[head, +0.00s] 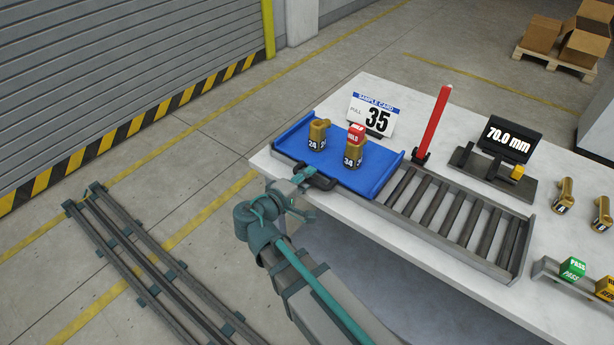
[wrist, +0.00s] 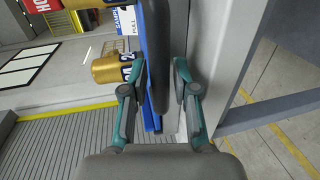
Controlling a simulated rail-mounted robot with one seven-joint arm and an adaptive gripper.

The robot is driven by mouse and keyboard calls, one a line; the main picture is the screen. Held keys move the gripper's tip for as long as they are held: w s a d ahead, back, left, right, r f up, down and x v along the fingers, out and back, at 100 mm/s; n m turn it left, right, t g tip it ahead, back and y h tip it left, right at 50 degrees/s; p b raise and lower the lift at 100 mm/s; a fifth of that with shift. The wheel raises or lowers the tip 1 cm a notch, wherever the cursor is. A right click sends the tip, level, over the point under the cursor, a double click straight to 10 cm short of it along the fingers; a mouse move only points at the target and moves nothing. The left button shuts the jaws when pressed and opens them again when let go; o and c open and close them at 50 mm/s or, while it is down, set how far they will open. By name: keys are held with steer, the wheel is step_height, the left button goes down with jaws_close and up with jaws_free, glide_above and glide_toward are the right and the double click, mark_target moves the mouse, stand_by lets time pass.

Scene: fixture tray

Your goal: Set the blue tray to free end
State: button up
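The blue tray (head: 345,176) lies at the left end of the roller track, against its far left side. Two brass-coloured pieces stand in it: one plain (head: 318,134), one with a red HOLD cap (head: 355,148). A dark handle (head: 321,181) sits on the tray's front edge. My gripper (head: 303,178) is at that handle. In the wrist view, the gripper's teal fingers (wrist: 156,88) lie either side of the dark handle (wrist: 159,50), beside the tray's blue wall (wrist: 150,121). I cannot tell whether they press on it.
Bare rollers (head: 455,215) fill the track's right part. A red post (head: 433,122) stands behind the track near the tray's right end. A card reading 35 (head: 372,115) and a 70.0 mm display (head: 510,139) stand behind.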

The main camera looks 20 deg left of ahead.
jaws_close()
steer(key=shift+d+f, duration=0.1)
steer(key=shift+d, duration=0.05)
stand_by(0.4)
